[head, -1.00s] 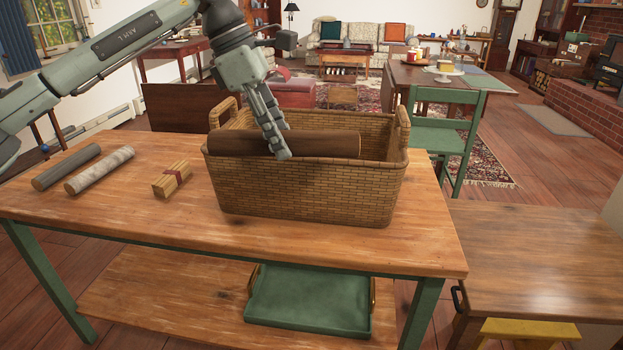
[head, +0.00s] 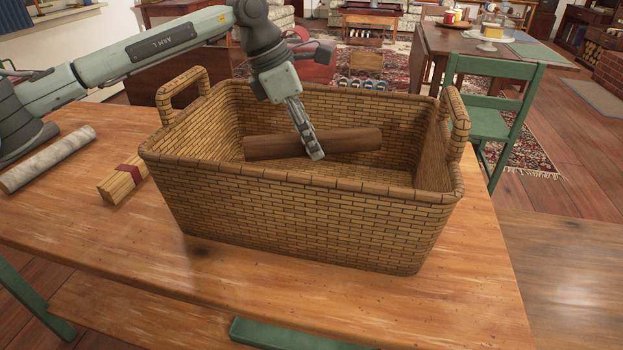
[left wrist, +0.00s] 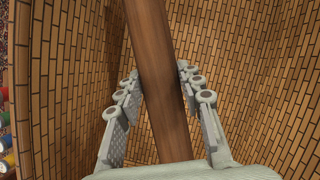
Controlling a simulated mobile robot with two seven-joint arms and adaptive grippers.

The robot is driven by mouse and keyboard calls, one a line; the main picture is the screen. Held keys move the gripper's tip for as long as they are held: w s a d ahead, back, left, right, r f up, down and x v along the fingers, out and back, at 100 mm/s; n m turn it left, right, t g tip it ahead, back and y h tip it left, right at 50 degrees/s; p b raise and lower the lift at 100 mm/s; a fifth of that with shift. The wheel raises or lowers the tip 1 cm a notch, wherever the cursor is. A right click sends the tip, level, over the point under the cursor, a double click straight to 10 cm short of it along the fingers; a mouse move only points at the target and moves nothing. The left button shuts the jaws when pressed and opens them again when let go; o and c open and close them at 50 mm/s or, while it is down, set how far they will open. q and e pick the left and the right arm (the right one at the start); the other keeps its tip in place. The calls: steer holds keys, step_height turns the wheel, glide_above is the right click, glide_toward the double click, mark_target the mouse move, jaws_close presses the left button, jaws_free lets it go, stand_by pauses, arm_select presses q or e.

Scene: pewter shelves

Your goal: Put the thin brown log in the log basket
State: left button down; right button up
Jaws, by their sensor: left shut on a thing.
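The thin brown log (head: 350,140) lies roughly level inside the upper part of the wicker log basket (head: 300,210), below the rim. My left gripper (head: 316,156) reaches down into the basket from above and is shut on the log near its middle. In the left wrist view the log (left wrist: 155,60) runs between the two fingers (left wrist: 158,85), with the basket's woven walls (left wrist: 70,70) around it. I cannot tell whether the log touches the basket floor. My right gripper is not in view.
The basket stands on a wooden table (head: 130,230). A green chair (head: 490,110) stands behind right. Bare tabletop lies in front of the basket.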

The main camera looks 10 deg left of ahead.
mark_target(291, 135)
arm_select(q)
steer(key=shift+f, duration=3.5)
steer(key=shift+f, duration=0.15)
steer(key=c, duration=1)
jaws_free()
steer(key=v, duration=1.2)
steer(key=shift+s, duration=0.1)
